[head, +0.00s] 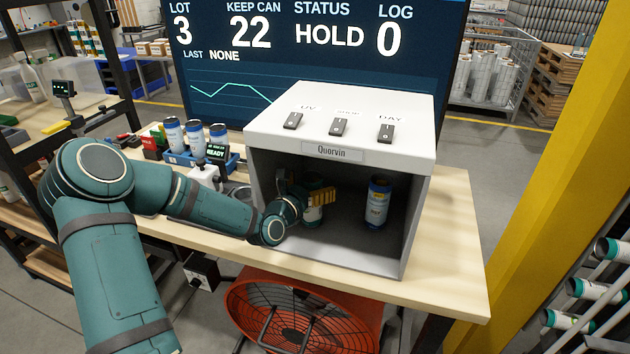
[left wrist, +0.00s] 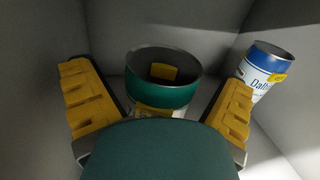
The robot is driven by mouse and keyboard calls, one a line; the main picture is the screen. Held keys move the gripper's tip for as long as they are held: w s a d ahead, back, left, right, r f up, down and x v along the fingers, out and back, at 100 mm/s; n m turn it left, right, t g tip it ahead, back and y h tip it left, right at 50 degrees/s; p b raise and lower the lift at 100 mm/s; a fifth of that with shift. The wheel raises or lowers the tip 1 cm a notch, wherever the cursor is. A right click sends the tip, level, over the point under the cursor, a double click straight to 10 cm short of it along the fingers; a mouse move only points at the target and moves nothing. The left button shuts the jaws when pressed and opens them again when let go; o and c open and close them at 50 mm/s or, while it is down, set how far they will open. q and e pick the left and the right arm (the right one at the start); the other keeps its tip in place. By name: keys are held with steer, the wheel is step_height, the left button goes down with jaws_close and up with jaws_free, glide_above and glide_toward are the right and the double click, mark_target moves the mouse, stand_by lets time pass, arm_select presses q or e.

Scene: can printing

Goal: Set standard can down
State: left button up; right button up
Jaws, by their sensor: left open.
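A can with a dark green top band and a pale label (head: 313,214) stands upright on the floor of the grey-walled booth (head: 347,262). It also shows in the left wrist view (left wrist: 162,97), its open top facing up. My left gripper (head: 306,196) reaches into the booth with its yellow-padded fingers open on either side of this can. In the left wrist view, gaps show between the can and both fingers (left wrist: 160,103). A blue-and-white can (head: 377,203) stands upright to the right, apart from the gripper; it is also in the left wrist view (left wrist: 262,70). My right gripper is out of view.
The booth's white top (head: 345,115) carries three switches, with walls close around the gripper. A blue rack (head: 190,158) with several cans and a small READY display (head: 217,152) stand left of the booth. A large screen (head: 320,60) is behind; an orange fan (head: 300,315) sits below the table.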

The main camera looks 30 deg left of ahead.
arm_select(q)
steer(key=s, duration=0.6)
steer(key=shift+p, duration=0.4)
steer(key=shift+s, duration=0.1)
